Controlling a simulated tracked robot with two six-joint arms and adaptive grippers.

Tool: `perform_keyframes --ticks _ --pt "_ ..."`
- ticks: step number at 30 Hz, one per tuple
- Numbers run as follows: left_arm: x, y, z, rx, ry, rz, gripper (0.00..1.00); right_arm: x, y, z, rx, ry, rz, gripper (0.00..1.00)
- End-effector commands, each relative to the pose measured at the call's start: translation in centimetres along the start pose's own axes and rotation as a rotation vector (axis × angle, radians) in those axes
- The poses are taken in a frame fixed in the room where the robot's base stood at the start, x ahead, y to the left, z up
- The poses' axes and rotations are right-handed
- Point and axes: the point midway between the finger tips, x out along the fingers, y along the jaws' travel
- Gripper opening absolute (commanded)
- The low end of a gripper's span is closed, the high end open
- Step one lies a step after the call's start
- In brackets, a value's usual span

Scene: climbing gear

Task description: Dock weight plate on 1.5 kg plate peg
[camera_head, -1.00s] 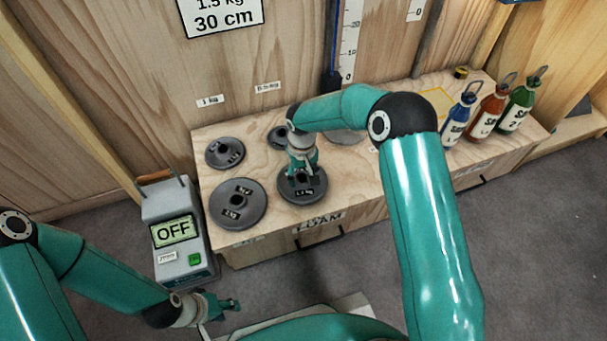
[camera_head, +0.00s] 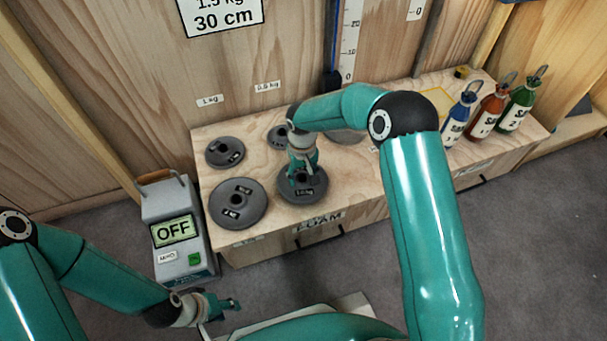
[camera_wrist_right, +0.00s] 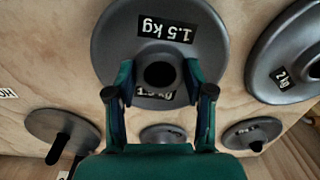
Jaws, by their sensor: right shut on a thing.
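A dark grey round plate marked 1.5 kg (camera_head: 318,195) lies at the front of the wooden bench; it also shows in the right wrist view (camera_wrist_right: 112,42). My right gripper (camera_head: 303,180) is over it, pointing down. In the right wrist view its fingers (camera_wrist_right: 158,84) are on either side of the central hub, shut on it. I cannot tell whether the plate touches the bench. No peg labelled 1.5 kg can be made out. My left gripper (camera_head: 228,304) is low at the left, away from the bench and empty; its jaws are too small to read.
A larger 2 kg plate (camera_head: 222,208) lies left of the held plate. Smaller plates (camera_head: 225,141) (camera_head: 277,136) and a grey disc (camera_head: 346,139) lie behind. A scale reading OFF (camera_head: 174,230) stands left of the bench; bottles (camera_head: 488,112) stand at the right.

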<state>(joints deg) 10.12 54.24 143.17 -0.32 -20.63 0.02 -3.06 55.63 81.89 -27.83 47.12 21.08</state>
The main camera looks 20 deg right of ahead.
Motion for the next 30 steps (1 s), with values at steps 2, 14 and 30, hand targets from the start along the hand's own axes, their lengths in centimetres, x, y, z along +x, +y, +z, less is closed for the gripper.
perform_keyframes --ticks 2,14,30 --pt "0.0 0.0 0.0 0.0 0.0 0.0 0.4 -0.3 0.0 -0.2 0.001 0.007 0.0 0.0" --pt "0.3 -0.1 0.0 0.0 0.0 0.0 0.4 0.2 0.0 -0.2 0.001 0.007 0.0 0.0" --pt "0.6 -0.2 0.0 0.0 0.0 0.0 0.4 0.8 0.0 -0.2 0.0 0.005 0.0 0.63"
